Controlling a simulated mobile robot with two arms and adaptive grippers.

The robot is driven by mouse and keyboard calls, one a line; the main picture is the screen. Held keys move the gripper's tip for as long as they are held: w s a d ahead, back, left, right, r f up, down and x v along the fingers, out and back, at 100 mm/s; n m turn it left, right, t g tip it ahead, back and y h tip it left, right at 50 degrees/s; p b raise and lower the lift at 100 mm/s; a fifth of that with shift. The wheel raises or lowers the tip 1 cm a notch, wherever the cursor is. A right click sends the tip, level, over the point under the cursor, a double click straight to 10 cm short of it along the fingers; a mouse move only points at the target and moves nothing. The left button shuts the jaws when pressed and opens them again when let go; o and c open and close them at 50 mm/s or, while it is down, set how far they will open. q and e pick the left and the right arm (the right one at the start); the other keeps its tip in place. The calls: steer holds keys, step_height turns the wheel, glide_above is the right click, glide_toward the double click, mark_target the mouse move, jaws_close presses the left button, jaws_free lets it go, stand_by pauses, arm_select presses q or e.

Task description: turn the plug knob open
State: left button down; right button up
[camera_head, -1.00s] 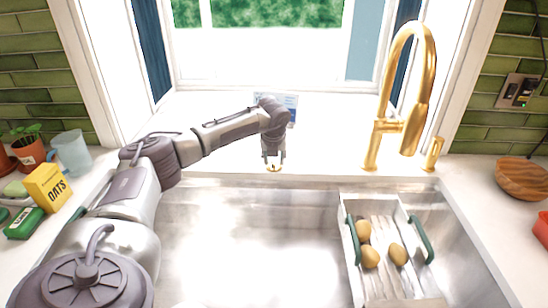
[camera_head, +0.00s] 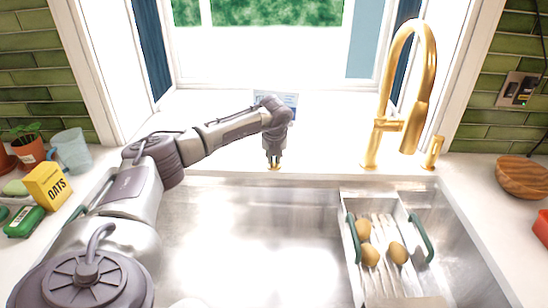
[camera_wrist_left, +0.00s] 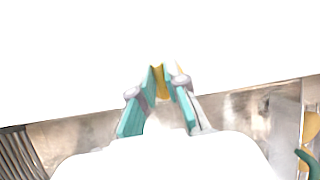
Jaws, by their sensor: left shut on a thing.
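The plug knob is a small gold fitting (camera_head: 274,168) on the white counter behind the sink's back edge. My left gripper (camera_head: 274,161) points down over it, with the fingers closed on it. In the left wrist view the two teal-padded fingers (camera_wrist_left: 160,92) pinch the gold knob (camera_wrist_left: 159,80) between their tips. Most of the knob is hidden by the fingers, so its turn angle cannot be told. My right gripper does not show in either view.
A gold faucet (camera_head: 388,125) stands to the right behind the steel sink (camera_head: 250,240). A white colander with green handles (camera_head: 352,235) holds several round tan items in the sink. A card (camera_head: 290,100) stands behind my left gripper. An oats box (camera_head: 48,187) stands at left.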

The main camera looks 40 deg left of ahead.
mark_target(274, 159)
arm_select(q)
steer(key=n, duration=0.2)
steer(key=n+g+y, duration=0.1)
steer(key=n, duration=0.1)
steer(key=shift+w+n+g+b, duration=0.1)
steer(key=shift+n+g+b, duration=0.2)
steer(key=shift+n+b, duration=0.1)
steer(key=n+g, duration=0.2)
steer(key=n, duration=0.3)
steer(key=shift+b, duration=0.3)
steer(key=n+g, duration=0.1)
steer(key=n, duration=0.2)
steer(key=shift+b, duration=0.4)
steer(key=shift+n+g+b, duration=0.6)
steer(key=shift+n+b, duration=0.15)
steer(key=shift+n, duration=0.65)
steer(key=shift+r, duration=0.1)
steer(key=c, duration=1.2)
jaws_free()
step_height(274, 159, up, 10)
